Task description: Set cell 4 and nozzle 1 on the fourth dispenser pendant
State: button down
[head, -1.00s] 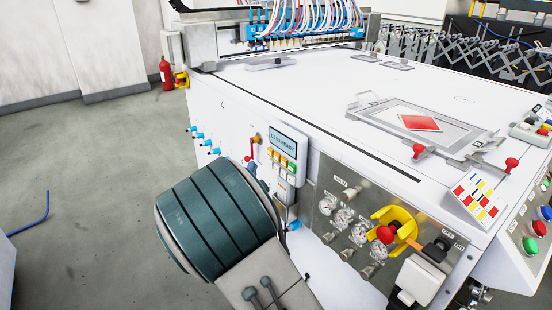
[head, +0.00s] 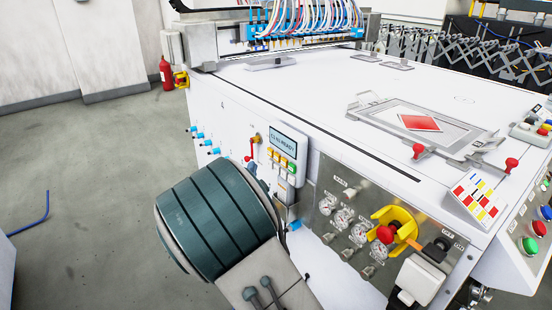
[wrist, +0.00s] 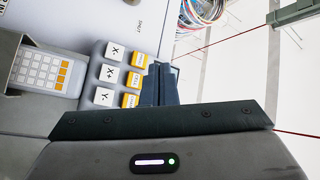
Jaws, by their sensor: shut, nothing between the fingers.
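A pendant (head: 288,142) with a small lit display hangs on the front of the white machine in the head view. Its display text ends in "READY"; the smaller characters are hard to read. Below it are yellow, green and white keys. In the wrist view, white keys (wrist: 107,73) marked X-, X+ and Y- stand beside a column of orange keys (wrist: 134,79) with labels too small to read surely. My gripper (wrist: 160,72) is shut and empty, its dark fingertips close to the right side of the orange keys. Contact cannot be told. My arm hides the gripper in the head view.
A second keypad (wrist: 40,70) lies at the left in the wrist view. A gauge panel (head: 345,215) and a red button in a yellow guard (head: 395,225) are right of my arm. Blue fittings (head: 205,143) stick out left of the pendant. The floor at left is mostly clear.

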aim_at(277, 158)
dwell(0.8)
jog(key=a+n+p, duration=0.1)
jog(key=n+p, duration=0.3)
jog(key=n, duration=0.1)
jog(key=s+a+n+p, duration=0.1)
jog(key=n+p, duration=0.3)
jog(key=n, duration=0.2)
jog(key=s+a+n+p, duration=0.1)
jog(key=n+p, duration=0.3)
jog(key=n, duration=0.2)
jog(key=shift+a+f+t+h, duration=0.15)
jog(key=shift+a+t+h, duration=0.05)
jog(key=shift+t+h, duration=0.1)
jog(key=shift+d, duration=0.1)
jog(key=w+d, duration=0.5)
jog(key=d, duration=0.2)
jog(key=shift+d, duration=0.15)
dwell(1.5)
jog(key=shift+w+d, duration=0.2)
jog(key=shift+d, duration=0.1)
